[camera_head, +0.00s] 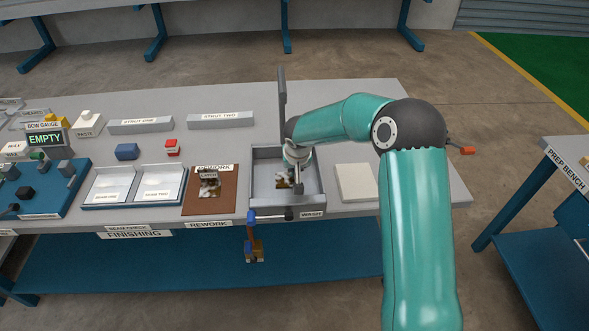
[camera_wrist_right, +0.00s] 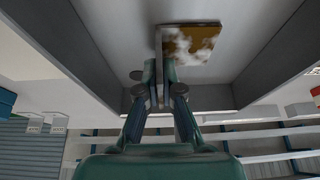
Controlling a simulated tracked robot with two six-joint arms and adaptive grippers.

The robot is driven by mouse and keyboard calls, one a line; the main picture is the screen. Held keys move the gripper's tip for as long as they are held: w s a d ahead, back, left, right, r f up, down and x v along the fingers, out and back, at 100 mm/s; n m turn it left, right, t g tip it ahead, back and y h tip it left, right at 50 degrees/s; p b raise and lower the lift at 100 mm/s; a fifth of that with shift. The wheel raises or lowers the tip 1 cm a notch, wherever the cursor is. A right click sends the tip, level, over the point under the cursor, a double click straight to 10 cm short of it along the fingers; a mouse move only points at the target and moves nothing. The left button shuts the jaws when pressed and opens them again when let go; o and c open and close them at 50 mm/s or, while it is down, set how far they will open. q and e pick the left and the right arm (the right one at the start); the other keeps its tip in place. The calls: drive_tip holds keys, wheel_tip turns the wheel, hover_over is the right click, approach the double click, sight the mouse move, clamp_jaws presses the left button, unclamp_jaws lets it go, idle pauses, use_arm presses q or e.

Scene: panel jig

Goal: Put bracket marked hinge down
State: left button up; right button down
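My right gripper (camera_head: 290,180) reaches down into the grey wash basin (camera_head: 318,186). In the right wrist view, its fingers (camera_wrist_right: 162,82) are close together on a thin grey upright part of a bracket (camera_wrist_right: 190,45). The bracket's flat face is brownish yellow with white foam-like patches. In the head view the same bracket (camera_head: 283,184) shows small and partly hidden under the gripper, low in the basin. I cannot see a mark on it. Another bracket with dark and white patches (camera_head: 209,186) lies on the brown rework mat (camera_head: 228,201); its small label is unreadable. My left gripper is not in view.
A tall grey post (camera_head: 282,100) rises behind the basin. A pale square pad (camera_head: 355,183) lies right of it. Two white trays (camera_head: 160,183) stand left of the mat. A blue and brass fitting (camera_head: 252,240) hangs at the basin's front.

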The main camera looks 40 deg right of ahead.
drive_tip(key=shift+f+b, duration=0.15)
drive_tip(key=shift+b, duration=0.15)
drive_tip(key=c, duration=1.3)
unclamp_jaws()
drive_tip(key=v, duration=1.2)
drive_tip(key=shift+b, duration=0.3)
